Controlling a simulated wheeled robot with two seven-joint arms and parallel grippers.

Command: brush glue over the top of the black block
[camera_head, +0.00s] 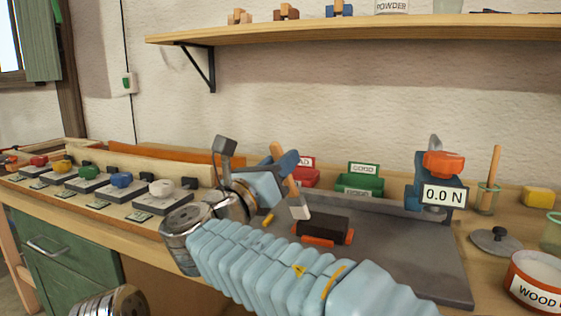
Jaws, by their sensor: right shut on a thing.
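The black block (323,225) lies on the grey work board, with orange parts (318,241) showing at its lower edge. My right gripper (284,171) is shut on a brush with a wooden handle (291,189). The brush tilts, with its pale bristles (301,213) pointing down near the block's upper left corner. I cannot tell whether the bristles touch the block. A pot of wood glue (536,284) stands at the right edge, partly cut off. My left gripper is not in view.
A clamp with a "0.0 N" display (443,195) stands on the right of the board (406,250). A green bin (365,184) and a red bin (303,177) stand behind.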

